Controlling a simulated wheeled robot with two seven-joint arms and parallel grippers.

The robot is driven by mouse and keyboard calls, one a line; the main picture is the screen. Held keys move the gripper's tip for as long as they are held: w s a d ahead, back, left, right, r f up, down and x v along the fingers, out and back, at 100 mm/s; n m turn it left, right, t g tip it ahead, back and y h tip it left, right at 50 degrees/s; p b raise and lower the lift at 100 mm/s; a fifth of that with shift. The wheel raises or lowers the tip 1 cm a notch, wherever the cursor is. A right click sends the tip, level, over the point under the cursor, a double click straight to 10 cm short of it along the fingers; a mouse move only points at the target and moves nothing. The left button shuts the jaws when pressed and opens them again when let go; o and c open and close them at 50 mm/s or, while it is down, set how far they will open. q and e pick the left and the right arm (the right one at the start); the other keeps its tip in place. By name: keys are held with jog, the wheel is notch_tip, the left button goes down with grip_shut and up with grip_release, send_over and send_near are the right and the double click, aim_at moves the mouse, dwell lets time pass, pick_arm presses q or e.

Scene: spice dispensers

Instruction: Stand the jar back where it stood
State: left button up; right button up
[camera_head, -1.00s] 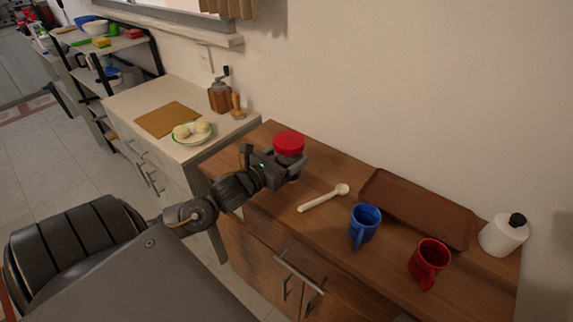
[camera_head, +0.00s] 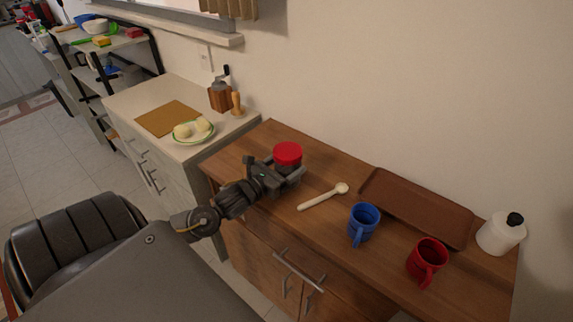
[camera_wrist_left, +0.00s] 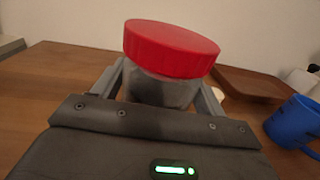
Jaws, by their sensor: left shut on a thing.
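The jar (camera_head: 288,154) has a red lid and a greyish clear body. It is at the left part of the wooden counter in the head view. My left gripper (camera_head: 288,174) is shut around the jar's body, below the lid. In the left wrist view the jar (camera_wrist_left: 165,88) sits between the two fingers, its lid slightly tilted in the picture. The jar's base is hidden by the gripper, so I cannot tell whether it touches the counter. My right gripper is not in view.
A white spoon (camera_head: 322,197) lies right of the jar. A blue mug (camera_head: 364,222), a red mug (camera_head: 427,260), a brown tray (camera_head: 420,207) and a white bottle (camera_head: 501,234) stand further right. A pale counter (camera_head: 185,150) is to the left.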

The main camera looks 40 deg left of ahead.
pick_arm(q)
jog(key=o, duration=1.4)
jog(key=shift+r, duration=0.15)
jog(key=shift+s, duration=0.3)
jog(key=s, duration=0.3)
jog(key=s+b, duration=0.1)
jog(key=s, duration=0.3)
jog(key=s+a+b, duration=0.1)
jog(key=s, duration=0.3)
jog(key=shift+s, duration=0.25)
